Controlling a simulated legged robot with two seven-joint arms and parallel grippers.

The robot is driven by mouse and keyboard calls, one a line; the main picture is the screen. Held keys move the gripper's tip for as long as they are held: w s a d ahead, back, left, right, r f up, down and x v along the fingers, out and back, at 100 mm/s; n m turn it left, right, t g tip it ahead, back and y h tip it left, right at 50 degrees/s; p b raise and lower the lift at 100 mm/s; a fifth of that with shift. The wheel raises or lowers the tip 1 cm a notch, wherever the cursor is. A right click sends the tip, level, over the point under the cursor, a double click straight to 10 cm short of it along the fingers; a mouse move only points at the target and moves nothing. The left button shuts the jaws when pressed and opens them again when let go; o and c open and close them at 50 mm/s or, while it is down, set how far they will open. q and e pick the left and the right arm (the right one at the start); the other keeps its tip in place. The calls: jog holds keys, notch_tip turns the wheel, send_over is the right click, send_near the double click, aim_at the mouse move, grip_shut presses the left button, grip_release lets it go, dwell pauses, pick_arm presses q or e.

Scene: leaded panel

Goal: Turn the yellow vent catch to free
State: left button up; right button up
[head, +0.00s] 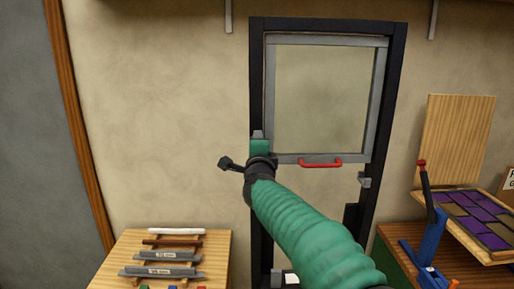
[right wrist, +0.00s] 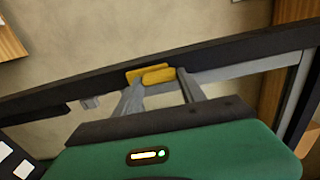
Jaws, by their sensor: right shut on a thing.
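The yellow vent catch (right wrist: 160,75) shows in the right wrist view as a rounded bar over a flat yellow plate, on the dark frame's edge beside the grey sash. My right gripper (right wrist: 157,82) is shut on it, one grey finger at each side. The bar lies roughly along the dark frame. In the head view my right gripper (head: 258,137) is at the left side of the vent, and it hides the catch there. My left gripper is in neither view.
The grey-framed vent (head: 325,41) sits in a dark frame (head: 388,80), with a red handle (head: 320,163) on its lower rail. A blue lever stand (head: 424,240) and a purple panel (head: 475,212) are right.

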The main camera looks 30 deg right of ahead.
jog(key=shift+f, duration=0.3)
jog(key=o, duration=1)
jog(key=shift+c, duration=0.2)
jog(key=o, duration=0.4)
jog(key=shift+r, duration=0.1)
jog(key=b+v, duration=0.1)
jog(key=v, duration=1.5)
jog(key=shift+s, duration=0.35)
